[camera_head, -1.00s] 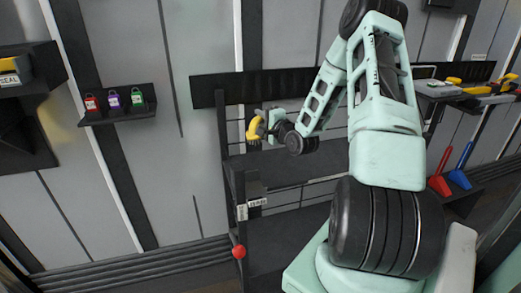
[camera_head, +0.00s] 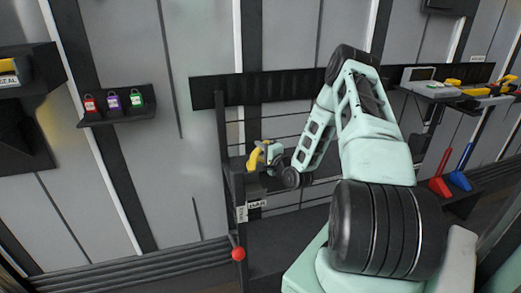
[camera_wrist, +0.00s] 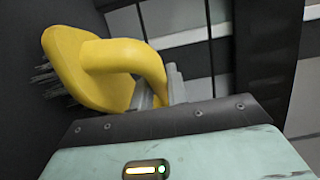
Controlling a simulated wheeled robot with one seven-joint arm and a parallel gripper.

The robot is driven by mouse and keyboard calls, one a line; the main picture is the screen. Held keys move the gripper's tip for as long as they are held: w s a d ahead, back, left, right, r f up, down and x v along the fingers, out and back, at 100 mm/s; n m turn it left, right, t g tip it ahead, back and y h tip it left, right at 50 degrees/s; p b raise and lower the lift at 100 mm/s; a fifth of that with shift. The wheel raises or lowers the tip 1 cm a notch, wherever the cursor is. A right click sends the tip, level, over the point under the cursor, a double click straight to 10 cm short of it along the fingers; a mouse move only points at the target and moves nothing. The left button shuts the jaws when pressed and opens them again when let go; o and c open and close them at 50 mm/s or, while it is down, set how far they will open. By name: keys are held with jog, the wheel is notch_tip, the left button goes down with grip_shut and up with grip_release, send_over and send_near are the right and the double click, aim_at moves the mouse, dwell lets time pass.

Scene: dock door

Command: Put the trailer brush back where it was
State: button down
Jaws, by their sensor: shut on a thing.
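The trailer brush is yellow with a looped handle and dark bristles. In the wrist view the brush (camera_wrist: 75,62) fills the upper left, its bristles facing left toward a dark surface. My gripper (camera_wrist: 160,92) is shut on the handle. In the head view my gripper (camera_head: 268,152) holds the brush (camera_head: 255,158) at the left side of a dark rack (camera_head: 228,130), just above a small labelled dark box (camera_head: 255,190). I cannot tell whether the brush touches the rack.
A shelf with red, purple and green padlocks (camera_head: 113,103) hangs on the left wall. A red ball (camera_head: 238,254) sits low on the rack's front. On the right are a shelf of yellow tools (camera_head: 470,92) and red and blue scoops (camera_head: 440,180).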

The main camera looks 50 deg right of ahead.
jog(key=shift+f, duration=0.2)
jog(key=c, duration=1.4)
grip_release()
jog(key=shift+r, duration=0.1)
jog(key=shift+r, duration=0.1)
jog(key=b+v, duration=0.1)
jog(key=v, duration=1.1)
jog(key=shift+s, duration=0.1)
